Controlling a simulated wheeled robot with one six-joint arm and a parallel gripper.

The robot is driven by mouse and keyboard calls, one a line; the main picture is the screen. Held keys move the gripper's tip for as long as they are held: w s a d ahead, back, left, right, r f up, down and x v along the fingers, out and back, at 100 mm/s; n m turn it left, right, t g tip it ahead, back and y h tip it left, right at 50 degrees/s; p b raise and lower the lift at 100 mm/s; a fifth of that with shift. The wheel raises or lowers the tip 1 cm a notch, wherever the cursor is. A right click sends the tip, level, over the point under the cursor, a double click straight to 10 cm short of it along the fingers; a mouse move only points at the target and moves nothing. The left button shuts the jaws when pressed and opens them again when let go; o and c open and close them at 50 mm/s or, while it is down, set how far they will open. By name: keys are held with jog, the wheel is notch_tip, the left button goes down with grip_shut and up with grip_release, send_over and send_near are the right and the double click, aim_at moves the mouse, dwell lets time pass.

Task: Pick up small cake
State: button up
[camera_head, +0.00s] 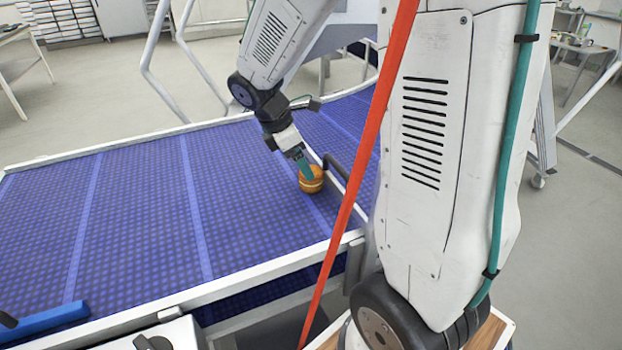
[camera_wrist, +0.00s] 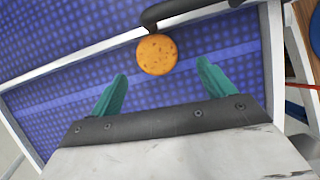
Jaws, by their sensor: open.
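A small round golden-brown cake (camera_head: 311,183) sits on the blue conveyor surface (camera_head: 140,210). In the head view my gripper (camera_head: 304,168) is right above it, and a finger overlaps the cake's top. In the wrist view the cake (camera_wrist: 157,54) lies ahead of the two green fingertips, near the middle and slightly left. The fingers (camera_wrist: 162,70) are spread apart with nothing between them. The cake's far side is partly hidden by the finger in the head view.
A dark curved bar (camera_head: 336,167) stands close beside the cake, on the right in the head view. A white rail (camera_head: 240,276) edges the conveyor. A blue object (camera_head: 48,320) lies at the lower left. The conveyor left of the cake is clear.

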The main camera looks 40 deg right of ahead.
jog(key=x, duration=0.6)
jog(key=shift+w+d+f, duration=0.1)
jog(key=shift+d+f, duration=0.05)
jog(key=shift+d, duration=0.1)
jog(key=c, duration=0.8)
